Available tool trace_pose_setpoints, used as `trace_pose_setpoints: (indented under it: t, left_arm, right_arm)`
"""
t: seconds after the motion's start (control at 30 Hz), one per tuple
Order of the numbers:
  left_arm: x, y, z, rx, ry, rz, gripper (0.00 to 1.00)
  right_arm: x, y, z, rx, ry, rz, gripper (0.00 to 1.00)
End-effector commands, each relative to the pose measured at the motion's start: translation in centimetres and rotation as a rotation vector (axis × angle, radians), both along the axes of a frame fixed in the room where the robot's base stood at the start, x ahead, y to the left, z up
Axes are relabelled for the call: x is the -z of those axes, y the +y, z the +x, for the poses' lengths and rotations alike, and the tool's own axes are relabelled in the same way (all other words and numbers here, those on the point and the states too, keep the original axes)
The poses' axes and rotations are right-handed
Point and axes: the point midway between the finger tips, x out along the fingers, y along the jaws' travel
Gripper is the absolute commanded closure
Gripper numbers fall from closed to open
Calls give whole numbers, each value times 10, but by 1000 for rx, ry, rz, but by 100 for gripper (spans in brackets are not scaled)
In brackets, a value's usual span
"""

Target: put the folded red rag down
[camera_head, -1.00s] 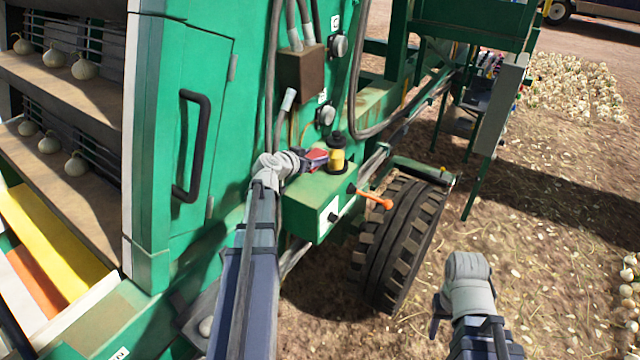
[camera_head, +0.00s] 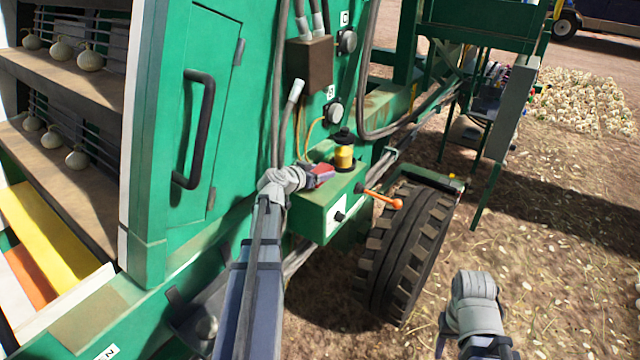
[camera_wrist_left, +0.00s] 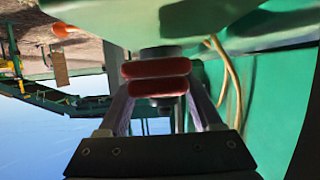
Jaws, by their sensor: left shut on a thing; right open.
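My left gripper (camera_head: 312,177) is shut on the folded red rag (camera_head: 323,170). It is at the top of the green box (camera_head: 322,213) on the machine's side, just left of the yellow jar with a black cap (camera_head: 344,157). In the left wrist view, the red rag (camera_wrist_left: 158,78) shows as two stacked red folds between the fingers (camera_wrist_left: 160,90). I cannot tell whether the rag touches the box top. My right gripper (camera_head: 442,335) is open and empty, low over the ground at the right; its fingers are partly hidden.
An orange-knobbed lever (camera_head: 385,199) sticks out from the box's right side. A large tire (camera_head: 405,245) stands below it. Hoses and a loose cable (camera_head: 291,110) hang behind my left gripper. Shelves with onions (camera_head: 75,100) are at far left.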

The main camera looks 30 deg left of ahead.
Motion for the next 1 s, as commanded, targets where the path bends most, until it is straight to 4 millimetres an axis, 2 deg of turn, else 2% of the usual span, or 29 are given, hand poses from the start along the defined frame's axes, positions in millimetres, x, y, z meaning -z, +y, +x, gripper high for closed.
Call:
trace_pose_setpoints:
  t: [0.03,0.2,0.47,0.63,0.67,0.9,1.0]
  left_arm:
    - [12,0,0,0,0,0,89]
    - [30,0,0,0,0,0,89]
    - [28,0,0,0,0,0,89]
    - [33,0,0,0,0,0,89]
    - [32,0,0,0,0,0,31]
    - [31,0,0,0,0,0,5]
    - [31,0,0,0,0,0,4]
  right_arm:
    - [12,0,0,-1,0,0,50]
    - [30,0,0,-5,0,-1,50]
    - [28,0,0,-6,0,-1,50]
    - [33,0,0,-7,0,-1,50]
    - [32,0,0,-7,0,-1,50]
    - [31,0,0,-7,0,-1,50]
    - [31,0,0,-7,0,-1,50]
